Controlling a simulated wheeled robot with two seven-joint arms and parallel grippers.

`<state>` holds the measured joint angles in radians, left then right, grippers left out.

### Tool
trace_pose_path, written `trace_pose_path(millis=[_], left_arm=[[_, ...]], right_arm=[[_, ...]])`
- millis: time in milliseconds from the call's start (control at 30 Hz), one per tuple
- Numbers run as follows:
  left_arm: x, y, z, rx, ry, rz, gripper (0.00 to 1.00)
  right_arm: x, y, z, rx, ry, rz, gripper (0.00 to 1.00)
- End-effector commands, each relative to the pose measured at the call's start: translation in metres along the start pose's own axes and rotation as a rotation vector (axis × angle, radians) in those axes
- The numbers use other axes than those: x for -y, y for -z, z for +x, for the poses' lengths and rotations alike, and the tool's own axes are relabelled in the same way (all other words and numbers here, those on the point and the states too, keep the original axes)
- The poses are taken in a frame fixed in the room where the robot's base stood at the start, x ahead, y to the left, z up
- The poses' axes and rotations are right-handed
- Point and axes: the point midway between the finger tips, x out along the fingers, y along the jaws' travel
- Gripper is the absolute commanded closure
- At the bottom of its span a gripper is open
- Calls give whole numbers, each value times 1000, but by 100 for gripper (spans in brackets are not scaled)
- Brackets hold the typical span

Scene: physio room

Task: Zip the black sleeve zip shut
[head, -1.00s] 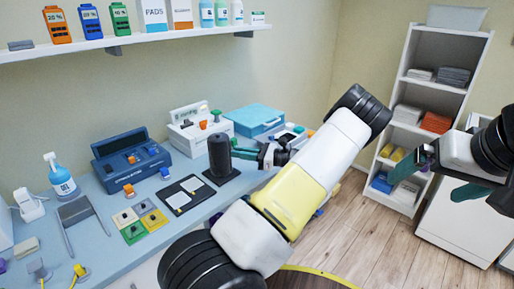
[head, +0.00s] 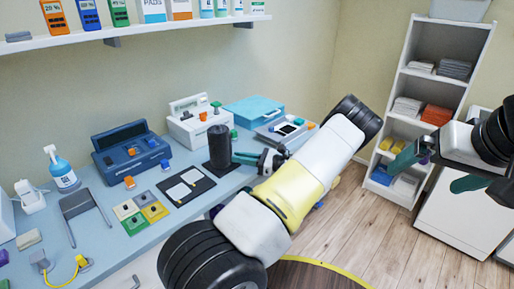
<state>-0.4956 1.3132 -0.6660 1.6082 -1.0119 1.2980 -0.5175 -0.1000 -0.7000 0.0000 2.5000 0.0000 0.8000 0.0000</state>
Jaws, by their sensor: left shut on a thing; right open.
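The black sleeve (head: 219,148) stands upright as a dark cylinder on a flat black base on the blue-grey counter. My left gripper (head: 241,158), with dark green fingers, is at the right side of the sleeve, around its lower half. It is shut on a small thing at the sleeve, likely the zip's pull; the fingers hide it. The zip line itself is too small and dark to make out. My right gripper (head: 434,170) is open and empty at the right, in the air in front of the shelf unit, far from the sleeve.
Left of the sleeve lie a black board with two white cards (head: 187,187), coloured tiles (head: 140,213) and a blue case (head: 132,150). Behind it stands a white box (head: 193,122); a light blue case (head: 253,111) lies to the right. A white shelf unit (head: 433,85) stands at right.

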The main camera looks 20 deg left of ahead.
Motion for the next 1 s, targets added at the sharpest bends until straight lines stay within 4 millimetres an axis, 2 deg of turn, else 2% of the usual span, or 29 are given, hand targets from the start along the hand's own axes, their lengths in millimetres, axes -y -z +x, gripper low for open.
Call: trace_pose_path(millis=[67, 100, 200, 567, 1000], left_arm=[[-1, 6, -2, -13, 2, 4, 100], [-1, 6, -2, -14, 2, 5, 80], [-1, 5, -1, -12, 2, 5, 64], [0, 3, -6, -9, 3, 3, 64], [0, 4, -71, -10, 3, 3, 64]], right_arm=[[0, 0, 0, 0, 0, 0, 0], [0, 0, 0, 0, 0, 0, 0], [0, 0, 0, 0, 0, 0, 0], [0, 0, 0, 0, 0, 0, 0], [0, 0, 0, 0, 0, 0, 0]])
